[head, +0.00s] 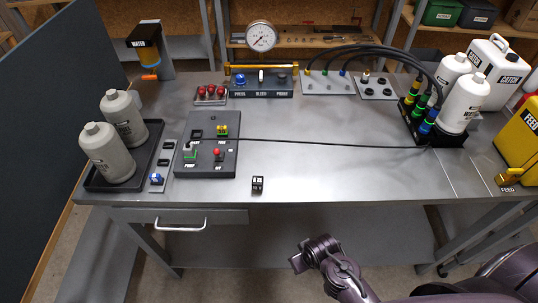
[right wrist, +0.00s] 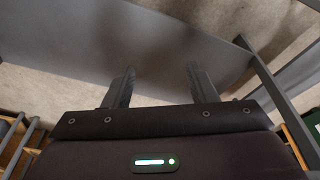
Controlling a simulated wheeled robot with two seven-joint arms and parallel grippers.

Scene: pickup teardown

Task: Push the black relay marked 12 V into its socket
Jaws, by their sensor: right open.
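The black relay (head: 257,185) with white markings stands on the bare grey bench near its front edge; its lettering is too small to read surely. A dark panel (head: 226,170) left of it carries a yellow-green part, a green-and-white part, a red knob and dark square openings. I cannot tell which opening is the relay's socket. My right gripper (right wrist: 160,88) is open and empty in the right wrist view, with floor and grey surfaces beyond it. In the head view my right arm is low, in front of the bench and apart from the relay. My left gripper is not in view.
A black cable (head: 330,144) crosses the bench from the panel to a rack of coloured connectors (head: 421,112) at right. Grey bottles (head: 108,155) stand in a black tray at left. A yellow FEED can (head: 520,145) stands at far right. The bench around the relay is clear.

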